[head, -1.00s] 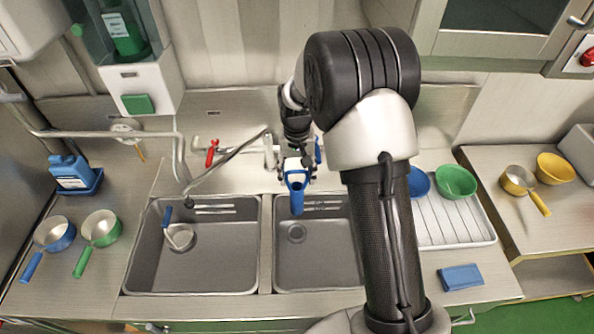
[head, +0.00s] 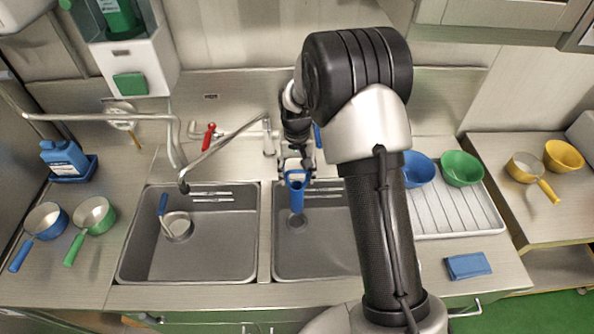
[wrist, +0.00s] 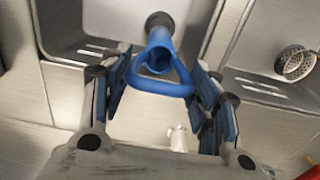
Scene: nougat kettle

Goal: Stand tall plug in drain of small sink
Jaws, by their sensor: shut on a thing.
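The tall blue plug (head: 297,197) has a loop handle and a tubular body. My gripper (head: 298,168) is shut on its handle, which shows between the blue-padded fingers (wrist: 165,90) in the wrist view. The plug hangs roughly upright over the small sink (head: 322,262), the right-hand basin. The drain (head: 297,222) shows just below the plug's lower end in the head view and is partly covered by it. In the wrist view a dark round shape (wrist: 158,20) lies at the plug (wrist: 165,62)'s far end. Whether the plug touches the drain cannot be told.
The left sink (head: 190,262) holds a strainer (head: 177,228). A faucet spout (head: 225,147) with a red handle (head: 209,137) reaches over the sinks. Blue (head: 417,170) and green bowls (head: 462,168) stand on the drainboard at right. My arm hides the small sink's right side.

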